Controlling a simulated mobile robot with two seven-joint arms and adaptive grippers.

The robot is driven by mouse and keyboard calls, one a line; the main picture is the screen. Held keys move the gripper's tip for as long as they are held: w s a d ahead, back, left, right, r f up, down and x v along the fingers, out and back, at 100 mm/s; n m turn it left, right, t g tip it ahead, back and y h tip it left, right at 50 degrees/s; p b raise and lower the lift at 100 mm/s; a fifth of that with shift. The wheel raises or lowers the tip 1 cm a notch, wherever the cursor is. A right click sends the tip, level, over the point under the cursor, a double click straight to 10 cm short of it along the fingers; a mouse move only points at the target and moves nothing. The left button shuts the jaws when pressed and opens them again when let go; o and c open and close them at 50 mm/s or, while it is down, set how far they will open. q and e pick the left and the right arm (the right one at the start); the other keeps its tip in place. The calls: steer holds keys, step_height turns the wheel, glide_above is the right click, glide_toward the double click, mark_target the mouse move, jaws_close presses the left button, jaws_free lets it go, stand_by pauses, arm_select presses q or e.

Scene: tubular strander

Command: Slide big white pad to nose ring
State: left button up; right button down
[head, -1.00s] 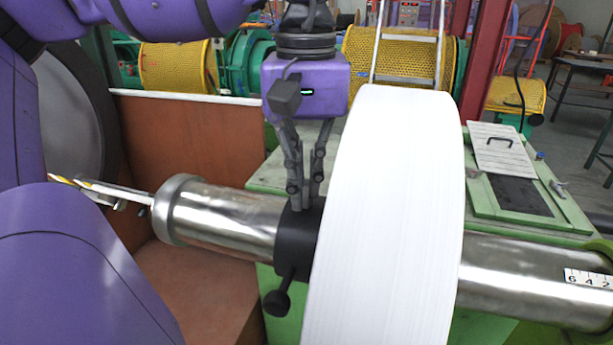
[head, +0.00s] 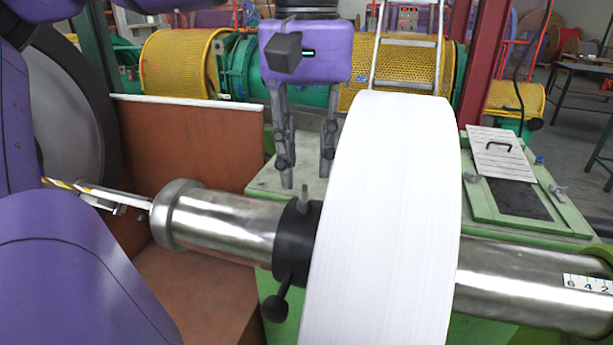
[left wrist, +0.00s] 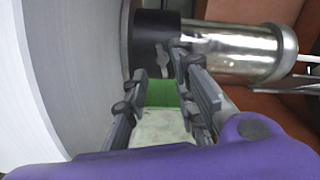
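The big white pad (head: 385,230) is a wide white disc around a shiny metal shaft (head: 520,285). A black ring (head: 292,245) with a lever knob below and a small grey peg on top sits on the shaft, against or very near the pad's left face. I cannot tell if this is the nose ring. A thicker metal end ring (head: 172,215) is farther left on the shaft. My left gripper (head: 306,180) is open and empty above the black ring, left of the pad. The left wrist view shows the pad (left wrist: 60,70) and black ring (left wrist: 153,45) beside the spread fingers.
A drill-like bit (head: 85,187) projects left from the shaft end. A brown panel (head: 190,165) stands behind the shaft. A green bench (head: 525,205) with a handled plate (head: 500,150) is behind to the right. Bare shaft lies left of the black ring.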

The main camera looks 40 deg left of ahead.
arm_select(q)
step_height(320, 180, up, 8)
steer(key=shift+f, duration=0.15)
